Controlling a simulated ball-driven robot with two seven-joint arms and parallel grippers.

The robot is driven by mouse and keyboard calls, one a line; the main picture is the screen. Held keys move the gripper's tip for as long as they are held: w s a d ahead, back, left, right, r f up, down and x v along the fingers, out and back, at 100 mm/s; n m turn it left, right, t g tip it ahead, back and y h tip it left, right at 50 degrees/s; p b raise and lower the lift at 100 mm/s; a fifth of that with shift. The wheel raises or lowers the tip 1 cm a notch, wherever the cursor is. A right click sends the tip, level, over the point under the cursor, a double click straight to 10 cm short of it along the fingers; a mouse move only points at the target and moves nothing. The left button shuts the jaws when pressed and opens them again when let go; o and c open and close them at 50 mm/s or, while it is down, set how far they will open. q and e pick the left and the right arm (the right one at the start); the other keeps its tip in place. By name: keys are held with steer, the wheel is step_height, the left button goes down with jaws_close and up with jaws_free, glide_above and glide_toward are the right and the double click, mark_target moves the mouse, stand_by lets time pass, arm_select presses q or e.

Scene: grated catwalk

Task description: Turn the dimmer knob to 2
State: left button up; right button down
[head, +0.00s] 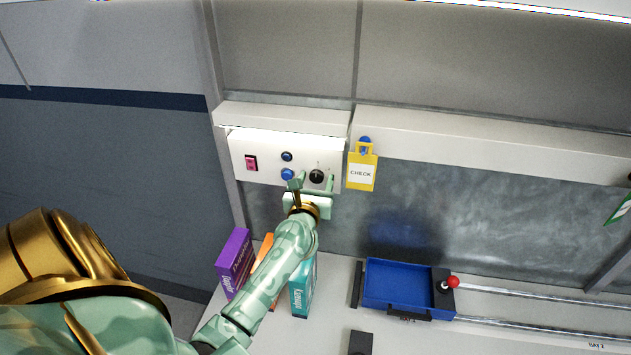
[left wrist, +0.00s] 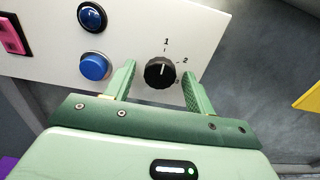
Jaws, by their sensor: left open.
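The black dimmer knob (head: 316,176) sits at the right end of a white control panel (head: 265,168) on the wall. In the left wrist view the knob (left wrist: 160,73) shows a white pointer line, directed up towards the label 1. Label 2 is to its right, and a 3 is partly hidden below that. My left gripper (head: 314,183) is open in front of the panel. In the wrist view its green fingers (left wrist: 158,80) stand on either side of the knob, with visible gaps on both sides. My right gripper is not in view.
Boxes (head: 235,262), a blue tray (head: 397,261) and a red-balled lever (head: 452,282) are on the counter below.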

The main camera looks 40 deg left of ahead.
arm_select(q)
steer(key=c, duration=1)
steer(key=shift+r+m, duration=0.1)
steer(key=shift+m, duration=0.2)
steer(key=m+p, duration=0.3)
steer(key=m, duration=0.2)
steer(key=shift+r, duration=0.15)
steer(key=m+p, duration=0.2)
steer(key=m, duration=0.2)
steer(key=shift+a+p, duration=0.1)
steer(key=shift+p, duration=0.3)
steer(key=shift+m+p, duration=0.55)
steer(key=shift+m, duration=0.55)
